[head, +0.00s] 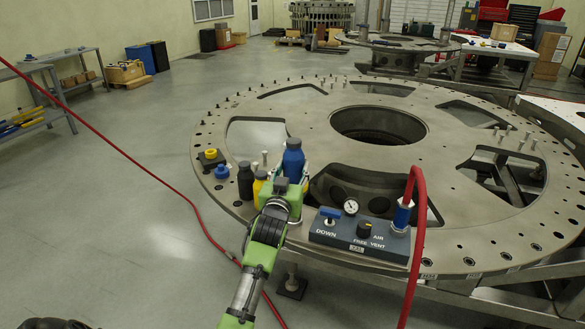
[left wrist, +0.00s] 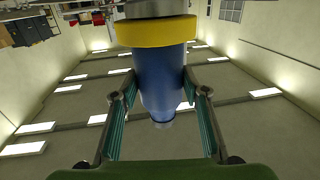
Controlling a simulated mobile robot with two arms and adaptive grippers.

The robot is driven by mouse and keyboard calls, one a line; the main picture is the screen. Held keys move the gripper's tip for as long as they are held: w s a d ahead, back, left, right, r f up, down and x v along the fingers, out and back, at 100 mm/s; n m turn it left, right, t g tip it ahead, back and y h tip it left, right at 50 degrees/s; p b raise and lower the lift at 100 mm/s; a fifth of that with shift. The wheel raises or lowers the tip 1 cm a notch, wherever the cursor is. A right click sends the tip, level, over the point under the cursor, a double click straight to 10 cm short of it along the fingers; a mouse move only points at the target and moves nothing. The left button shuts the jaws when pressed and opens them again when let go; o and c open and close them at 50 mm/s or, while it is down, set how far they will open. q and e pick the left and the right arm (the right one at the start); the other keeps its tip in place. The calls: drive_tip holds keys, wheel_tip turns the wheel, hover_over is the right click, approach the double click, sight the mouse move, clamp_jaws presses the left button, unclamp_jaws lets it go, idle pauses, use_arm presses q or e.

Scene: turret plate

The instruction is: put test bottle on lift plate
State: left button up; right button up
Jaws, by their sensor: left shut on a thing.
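A blue bottle (head: 292,160), likely the test bottle, stands upright near the front left rim of the large round metal plate (head: 300,109). My left gripper (head: 289,178) is shut on it. In the left wrist view, the fingers (left wrist: 160,100) lie on both sides of the blue bottle (left wrist: 158,75), its narrow end pointing down in that picture. A yellow band (left wrist: 157,31) is around or against its wide end; I cannot tell which. The bottle's lower part is hidden by my gripper in the head view. I cannot tell which part is the lift plate. My right gripper is not in view.
A black bottle (head: 245,181) and a yellow bottle (head: 260,184) stand just left of my gripper. A blue knob-like part (head: 222,172) and a yellow-topped block (head: 210,157) are farther left. A control box (head: 358,237) with a red hose (head: 418,240) is at right.

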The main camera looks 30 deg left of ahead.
use_arm(q)
drive_tip(key=shift+r, duration=0.1)
drive_tip(key=o, duration=1.5)
drive_tip(key=shift+f, duration=0.25)
drive_tip(key=shift+o, duration=0.3)
drive_tip(key=shift+r, duration=0.1)
drive_tip(key=shift+r, duration=0.2)
drive_tip(key=b+v, duration=0.2)
drive_tip(key=v, duration=1)
drive_tip(key=shift+d+f, duration=0.1)
drive_tip(key=shift+f, duration=0.15)
